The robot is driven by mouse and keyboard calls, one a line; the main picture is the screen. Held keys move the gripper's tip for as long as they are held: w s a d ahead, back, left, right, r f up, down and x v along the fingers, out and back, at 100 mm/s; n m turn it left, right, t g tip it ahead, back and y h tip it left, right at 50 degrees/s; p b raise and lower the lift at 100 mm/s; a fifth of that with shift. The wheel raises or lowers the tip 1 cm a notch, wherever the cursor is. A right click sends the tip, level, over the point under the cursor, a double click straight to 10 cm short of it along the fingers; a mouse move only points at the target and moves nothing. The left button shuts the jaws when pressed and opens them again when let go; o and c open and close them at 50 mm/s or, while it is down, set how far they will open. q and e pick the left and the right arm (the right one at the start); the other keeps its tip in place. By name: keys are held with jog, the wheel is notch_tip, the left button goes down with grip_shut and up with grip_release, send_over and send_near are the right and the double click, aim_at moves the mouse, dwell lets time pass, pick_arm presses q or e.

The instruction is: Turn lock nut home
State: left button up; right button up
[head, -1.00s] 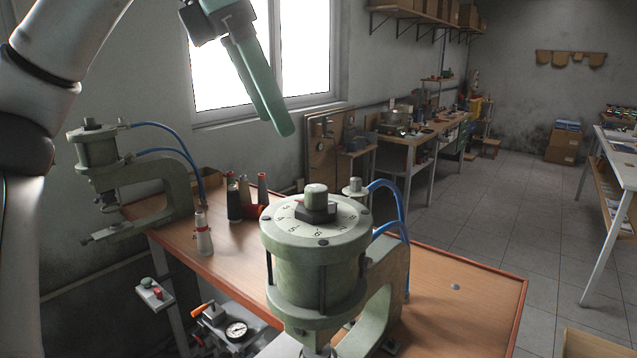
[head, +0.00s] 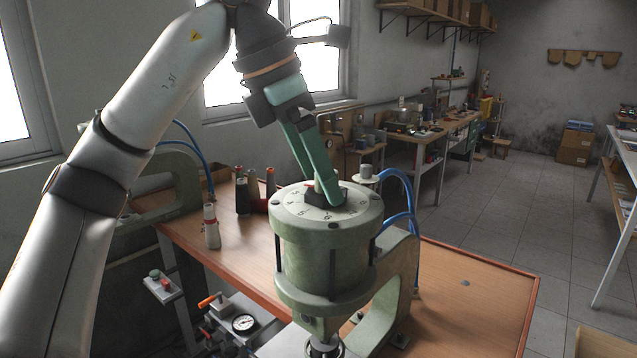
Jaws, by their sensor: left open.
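The near press has a pale green cylinder head (head: 325,255) with a numbered dial (head: 291,203) on its top. The dark lock nut (head: 313,199) sits at the dial's middle and is partly hidden by my gripper. My left gripper (head: 330,198) reaches down from above with its green fingers at the nut. The fingers are open and overlap in this view. I cannot tell whether they touch the nut. The round knob above the nut is hidden behind the fingers. My right gripper is not in view.
A second press (head: 185,172) is at the left, partly behind my arm. The bench's right part is mostly clear.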

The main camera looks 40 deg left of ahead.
pick_arm(q)
jog(key=shift+w+d+f, duration=0.1)
jog(key=shift+f, duration=0.35)
jog(key=c, duration=1.4)
